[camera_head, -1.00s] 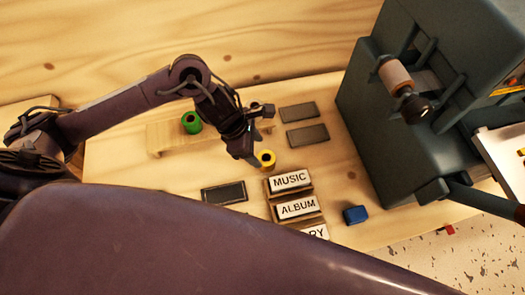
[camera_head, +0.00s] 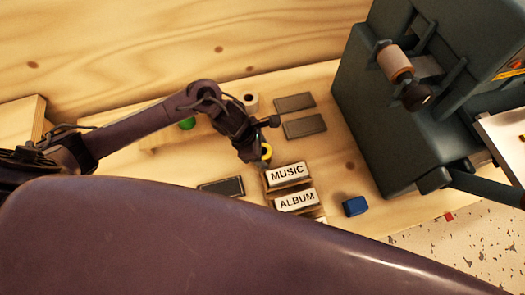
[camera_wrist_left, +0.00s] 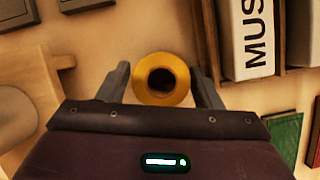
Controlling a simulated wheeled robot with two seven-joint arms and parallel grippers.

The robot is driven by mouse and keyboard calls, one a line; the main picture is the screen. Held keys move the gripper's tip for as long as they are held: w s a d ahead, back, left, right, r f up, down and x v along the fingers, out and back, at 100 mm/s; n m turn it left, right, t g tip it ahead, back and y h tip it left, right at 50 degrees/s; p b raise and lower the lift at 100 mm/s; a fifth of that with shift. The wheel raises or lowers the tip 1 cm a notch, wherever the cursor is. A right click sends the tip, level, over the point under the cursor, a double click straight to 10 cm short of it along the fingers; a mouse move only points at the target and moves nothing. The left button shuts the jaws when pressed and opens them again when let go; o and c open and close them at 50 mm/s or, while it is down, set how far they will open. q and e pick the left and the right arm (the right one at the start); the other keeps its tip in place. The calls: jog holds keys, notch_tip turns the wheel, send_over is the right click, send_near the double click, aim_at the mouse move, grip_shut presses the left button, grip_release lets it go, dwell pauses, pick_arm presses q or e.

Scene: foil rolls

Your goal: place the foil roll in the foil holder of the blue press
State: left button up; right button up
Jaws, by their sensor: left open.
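The yellow foil roll (camera_head: 266,153) stands on the workbench, partly hidden behind my left gripper (camera_head: 255,156) in the head view. In the left wrist view, the roll (camera_wrist_left: 160,99) shows its round end and dark hole between the two fingers of my left gripper (camera_wrist_left: 161,88). The gripper is open, with a gap visible on either side of the roll. The dark blue-grey press (camera_head: 365,110) stands at the right. A brownish roll (camera_head: 394,64) sits on a spindle with a dark knob high on its side. My right gripper is not in view.
A green roll (camera_head: 187,124) and a pale roll (camera_head: 251,100) stand behind my left arm. Type blocks reading MUSIC (camera_head: 287,171) and ALBUM (camera_head: 296,200) lie close to the gripper. A blue block (camera_head: 355,206) lies nearer the press. Dark flat plates (camera_head: 305,126) lie behind.

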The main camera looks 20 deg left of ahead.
pick_arm(q)
jog(key=shift+f, duration=0.1)
jog(key=shift+c, duration=0.2)
jog(key=c, duration=0.8)
jog(key=shift+o, duration=0.2)
